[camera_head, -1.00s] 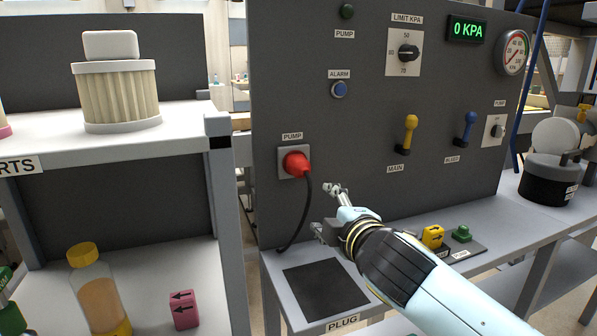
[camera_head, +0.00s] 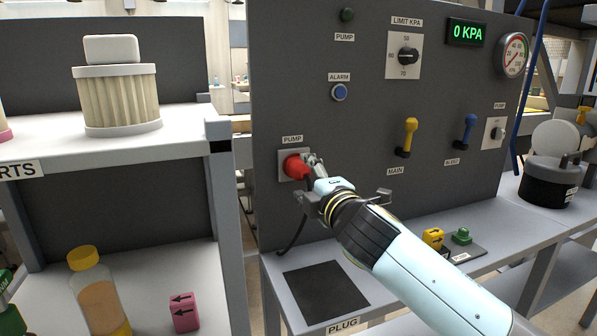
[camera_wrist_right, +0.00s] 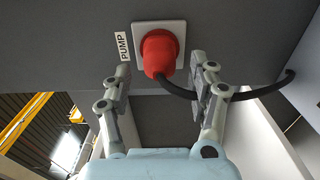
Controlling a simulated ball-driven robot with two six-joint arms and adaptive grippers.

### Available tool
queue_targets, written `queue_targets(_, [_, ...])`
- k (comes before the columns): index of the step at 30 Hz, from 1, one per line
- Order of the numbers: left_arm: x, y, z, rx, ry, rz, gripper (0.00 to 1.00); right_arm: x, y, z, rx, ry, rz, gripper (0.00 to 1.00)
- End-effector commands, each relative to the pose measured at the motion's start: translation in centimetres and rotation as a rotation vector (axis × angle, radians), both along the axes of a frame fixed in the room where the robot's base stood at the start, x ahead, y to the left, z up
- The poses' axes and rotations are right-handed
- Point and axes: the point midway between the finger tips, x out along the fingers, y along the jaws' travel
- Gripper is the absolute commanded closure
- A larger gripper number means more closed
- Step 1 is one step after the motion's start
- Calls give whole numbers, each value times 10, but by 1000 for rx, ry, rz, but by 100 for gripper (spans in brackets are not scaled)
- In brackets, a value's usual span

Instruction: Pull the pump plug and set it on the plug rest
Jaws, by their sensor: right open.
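The red pump plug (camera_head: 295,167) sits in its square white socket plate (camera_head: 284,153) under the PUMP label on the dark panel. It also shows in the right wrist view (camera_wrist_right: 159,54), with its black cable running off to the right. My right gripper (camera_head: 310,178) is at the plug, open. In the right wrist view, its two fingers (camera_wrist_right: 162,84) stand on either side of the plug with gaps between, and the cable passes by the right finger. The plug rest is the dark square pad (camera_head: 326,291) behind the PLUG label on the bench. My left gripper does not show.
Yellow MAIN (camera_head: 406,138) and blue BLEED (camera_head: 466,131) levers are to the right on the panel. Yellow (camera_head: 433,238) and green (camera_head: 462,236) pieces stand on the bench beyond my arm. A parts shelf (camera_head: 110,150) stands at left. The pad is clear.

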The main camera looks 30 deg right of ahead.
Motion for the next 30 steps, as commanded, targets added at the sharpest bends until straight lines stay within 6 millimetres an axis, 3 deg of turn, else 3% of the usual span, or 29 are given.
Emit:
queue_targets(6, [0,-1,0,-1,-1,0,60,29,-7,1,0,-1,0,40])
queue_targets(12, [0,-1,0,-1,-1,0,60,44,-11,0,0,0,0,40])
queue_targets(30, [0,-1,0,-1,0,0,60,48,-11,0,0,0,0,40])
